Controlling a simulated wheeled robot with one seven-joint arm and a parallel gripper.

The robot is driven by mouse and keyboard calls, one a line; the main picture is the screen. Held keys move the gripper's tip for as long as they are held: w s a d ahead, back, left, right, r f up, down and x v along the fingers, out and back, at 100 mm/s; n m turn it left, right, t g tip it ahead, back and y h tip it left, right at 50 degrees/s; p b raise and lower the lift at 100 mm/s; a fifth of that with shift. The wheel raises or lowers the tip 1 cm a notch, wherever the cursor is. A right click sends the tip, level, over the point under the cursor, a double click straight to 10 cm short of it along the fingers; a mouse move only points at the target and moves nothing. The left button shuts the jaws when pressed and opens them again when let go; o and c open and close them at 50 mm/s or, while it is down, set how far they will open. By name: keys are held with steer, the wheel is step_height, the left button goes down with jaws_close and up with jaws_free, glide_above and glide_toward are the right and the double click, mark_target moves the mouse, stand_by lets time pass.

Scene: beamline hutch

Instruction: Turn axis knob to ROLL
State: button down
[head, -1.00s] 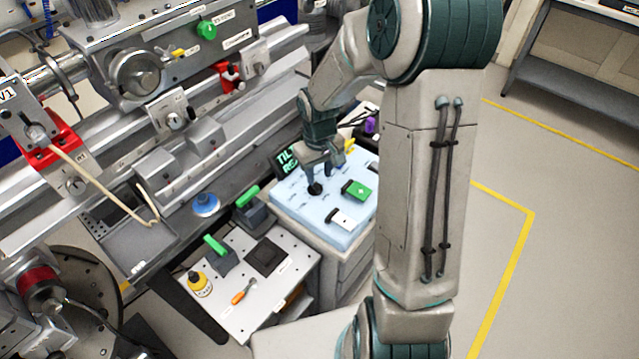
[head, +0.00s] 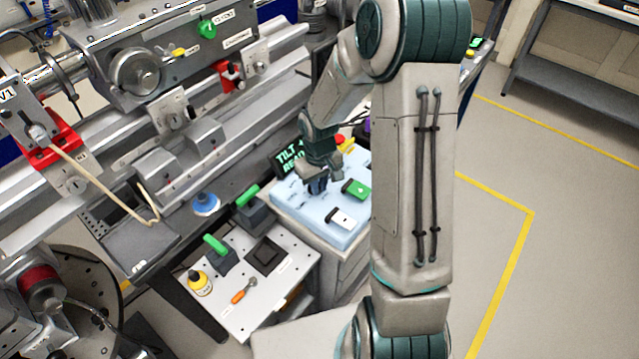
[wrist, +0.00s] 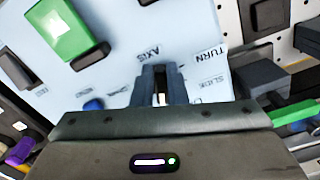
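The pale blue control panel (head: 290,206) stands right of the bench, with a small dark display (head: 290,156) behind it showing green text that begins "TILT"; the lower line is partly hidden. My gripper (head: 317,186) points down at the panel, at the black axis knob. In the wrist view my gripper (wrist: 160,75) has its fingers close together by the "AXIS" label, with the dark axis knob (wrist: 161,71) between them. The fingers look shut on it. The knob is mostly hidden, so its pointing direction cannot be read.
On the panel, a green switch (head: 356,188) and a white switch (head: 341,218) sit close to my gripper. A blue button (wrist: 93,105) shows in the wrist view. A white tool shelf (head: 262,284) stands in front, and rail equipment (head: 215,130) lies left.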

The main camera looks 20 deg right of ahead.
steer(key=shift+f+m+b, duration=0.1)
steer(key=shift+m+b, duration=0.2)
steer(key=m+b, duration=0.2)
steer(key=m, duration=0.1)
steer(key=shift+a+b, duration=0.35)
steer(key=shift+a, duration=0.05)
steer(key=shift+w+a+m+b, duration=0.15)
steer(key=shift+m+b, duration=0.35)
steer(key=shift+m, duration=0.5)
steer(key=shift+s+a+m+b, duration=0.15)
steer(key=shift+m+b, duration=0.3)
steer(key=shift+m, duration=0.55)
steer(key=shift+w, duration=0.1)
steer(key=c, duration=1.4)
jaws_free()
steer(key=shift+c, duration=0.2)
step_height(320, 180, up, 14)
